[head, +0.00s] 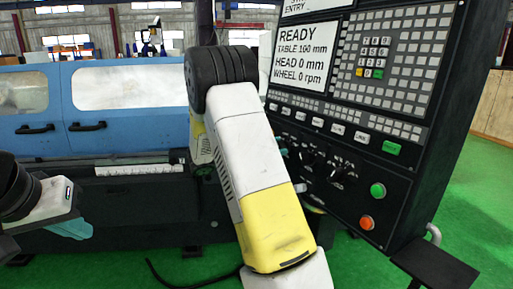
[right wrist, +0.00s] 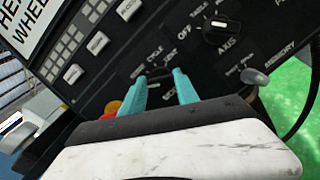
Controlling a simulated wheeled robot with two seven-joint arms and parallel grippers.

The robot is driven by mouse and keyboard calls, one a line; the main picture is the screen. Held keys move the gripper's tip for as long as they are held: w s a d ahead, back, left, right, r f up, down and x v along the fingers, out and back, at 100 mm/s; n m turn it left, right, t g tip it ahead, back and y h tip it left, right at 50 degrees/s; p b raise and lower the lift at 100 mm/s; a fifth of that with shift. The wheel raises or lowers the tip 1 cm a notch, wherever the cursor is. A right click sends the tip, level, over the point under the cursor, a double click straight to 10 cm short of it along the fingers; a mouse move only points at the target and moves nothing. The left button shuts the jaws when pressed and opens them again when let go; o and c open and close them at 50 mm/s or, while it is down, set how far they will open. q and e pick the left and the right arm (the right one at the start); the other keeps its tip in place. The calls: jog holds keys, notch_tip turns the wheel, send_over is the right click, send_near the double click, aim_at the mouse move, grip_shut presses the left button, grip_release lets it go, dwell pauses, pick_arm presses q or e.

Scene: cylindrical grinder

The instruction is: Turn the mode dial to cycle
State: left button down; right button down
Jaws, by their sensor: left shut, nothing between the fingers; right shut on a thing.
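The mode dial (right wrist: 158,72) is a dark round knob on the black control panel (head: 394,165). In the right wrist view the word CYCLE is printed close above it. My right gripper (right wrist: 158,82) has its teal fingers on either side of the dial and is shut on it. The fingers and palm hide part of the dial, so its exact setting is unclear. In the head view my right forearm covers much of that area. My left gripper (head: 72,228) is shut and empty at the lower left, away from the panel.
The AXIS dial (right wrist: 222,30) sits close by on the panel. A green button (head: 378,190) and an orange button (head: 366,222) are lower right. The screen (head: 302,57) reads READY. The blue grinder (head: 120,135) stands behind. A small black shelf (head: 435,268) juts out below the panel.

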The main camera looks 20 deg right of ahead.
jog(key=shift+m, duration=0.4)
jog(key=shift+m+g+y, duration=0.3)
jog(key=shift+m+y, duration=0.15)
jog(key=shift+m, duration=2.15)
jog(key=shift+m+g+y, duration=0.3)
jog(key=shift+m+y, duration=0.2)
jog(key=shift+m, duration=2.1)
jog(key=shift+m+g+y, duration=0.3)
jog(key=shift+m+y, duration=0.15)
jog(key=shift+m, duration=2.15)
jog(key=shift+f, duration=0.1)
jog(key=c, duration=0.9)
grip_release()
